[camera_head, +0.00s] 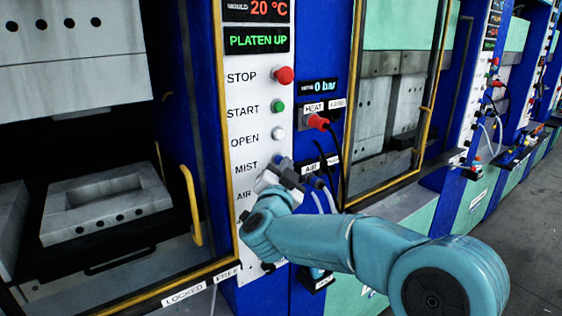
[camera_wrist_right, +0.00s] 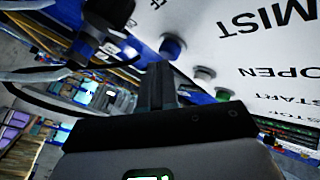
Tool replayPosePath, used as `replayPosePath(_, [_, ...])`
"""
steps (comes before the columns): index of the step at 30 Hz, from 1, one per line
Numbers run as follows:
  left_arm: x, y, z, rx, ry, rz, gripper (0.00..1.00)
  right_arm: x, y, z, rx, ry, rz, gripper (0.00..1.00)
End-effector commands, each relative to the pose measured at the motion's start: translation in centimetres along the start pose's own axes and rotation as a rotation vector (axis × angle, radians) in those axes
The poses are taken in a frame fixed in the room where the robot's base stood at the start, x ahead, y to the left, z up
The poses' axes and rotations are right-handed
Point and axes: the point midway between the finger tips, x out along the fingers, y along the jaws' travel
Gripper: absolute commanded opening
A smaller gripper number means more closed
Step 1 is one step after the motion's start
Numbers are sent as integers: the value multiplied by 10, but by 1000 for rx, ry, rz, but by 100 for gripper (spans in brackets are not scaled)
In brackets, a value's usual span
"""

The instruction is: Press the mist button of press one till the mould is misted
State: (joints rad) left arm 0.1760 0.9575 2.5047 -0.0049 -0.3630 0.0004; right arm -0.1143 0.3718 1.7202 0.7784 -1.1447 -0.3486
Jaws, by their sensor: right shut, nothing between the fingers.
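The control panel of the near press (camera_head: 240,130) has STOP, START, OPEN, MIST and AIR labels. My right gripper (camera_head: 280,176) is shut and empty at the panel, level with the MIST label. In the wrist view its fingers (camera_wrist_right: 158,82) are close to the blue button; I cannot tell whether they touch it. The grey mould (camera_head: 105,205) lies in the open press, and I cannot see mist on it. My left gripper is not in view.
The OPEN button (camera_head: 278,134), green START button (camera_head: 277,106) and red STOP button (camera_head: 284,75) sit above my gripper. A red plug (camera_head: 318,122) with a black cable and air hoses are to the right. The display (camera_head: 258,40) reads PLATEN UP.

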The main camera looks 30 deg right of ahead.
Motion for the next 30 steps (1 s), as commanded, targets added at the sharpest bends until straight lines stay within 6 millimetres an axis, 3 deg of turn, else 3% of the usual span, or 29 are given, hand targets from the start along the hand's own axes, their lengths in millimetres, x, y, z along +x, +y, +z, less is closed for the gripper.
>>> replayPosePath(30, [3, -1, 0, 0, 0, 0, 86, 1, 0, 2, 0, 0, -1, 0])
